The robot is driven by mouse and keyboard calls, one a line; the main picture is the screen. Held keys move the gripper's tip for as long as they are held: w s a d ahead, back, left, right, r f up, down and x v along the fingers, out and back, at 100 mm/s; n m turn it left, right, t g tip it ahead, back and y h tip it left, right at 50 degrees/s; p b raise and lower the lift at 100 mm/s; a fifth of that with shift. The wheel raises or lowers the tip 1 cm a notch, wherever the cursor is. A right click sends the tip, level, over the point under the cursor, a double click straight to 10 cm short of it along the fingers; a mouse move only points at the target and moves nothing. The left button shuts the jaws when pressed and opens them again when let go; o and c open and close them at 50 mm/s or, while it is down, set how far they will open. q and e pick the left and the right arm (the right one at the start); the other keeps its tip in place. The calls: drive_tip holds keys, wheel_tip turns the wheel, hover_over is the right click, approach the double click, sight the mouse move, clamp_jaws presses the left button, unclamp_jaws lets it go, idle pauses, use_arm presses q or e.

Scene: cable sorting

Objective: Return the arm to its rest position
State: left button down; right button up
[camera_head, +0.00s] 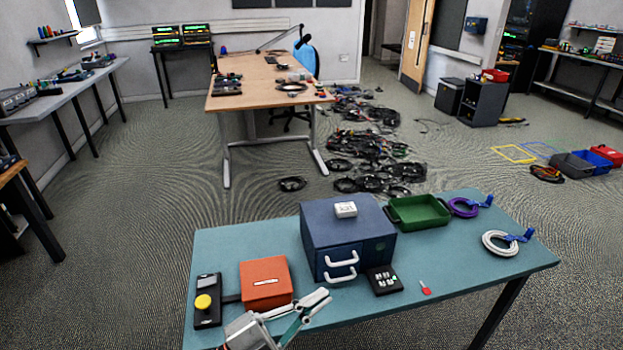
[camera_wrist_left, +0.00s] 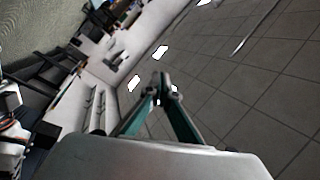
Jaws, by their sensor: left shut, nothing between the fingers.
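My left gripper (camera_head: 317,299) is at the front edge of the teal table (camera_head: 240,242), in front of the orange box and the blue drawer unit. It also shows in the left wrist view (camera_wrist_left: 161,82), where its green fingers come together at the tips with nothing between them. That view looks out over the room, with ceiling or floor tiles at the right. The arm behind the gripper is cut off by the bottom of the head view. My right gripper is not in view.
Near the gripper are the orange box (camera_head: 266,281), a black box with a yellow button (camera_head: 207,301), the blue drawer unit (camera_head: 341,242) and a black keypad (camera_head: 384,281). A green tray (camera_head: 418,211), purple coil (camera_head: 463,207) and white coil (camera_head: 499,243) lie farther right. The table's front right is mostly clear.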

use_arm(q)
drive_tip(key=w+a+f+n+t+y, duration=0.2)
drive_tip(key=a+f+n+t+y, duration=0.2)
drive_tip(key=a+f+n+y, duration=0.3)
drive_tip(key=s+a+f+n+g+y, duration=0.2)
drive_tip(key=s+a+f+n, duration=0.3)
drive_tip(key=f, duration=0.5)
drive_tip(key=s+a+f+n+g+y, duration=0.2)
drive_tip(key=s+a+f+n+y, duration=0.3)
drive_tip(key=s+a+f, duration=0.2)
wheel_tip(320, 180, down, 3)
drive_tip(key=shift+s+a+r+n, duration=0.15)
drive_tip(key=shift+a+n, duration=0.25)
drive_tip(key=shift+a, duration=0.65)
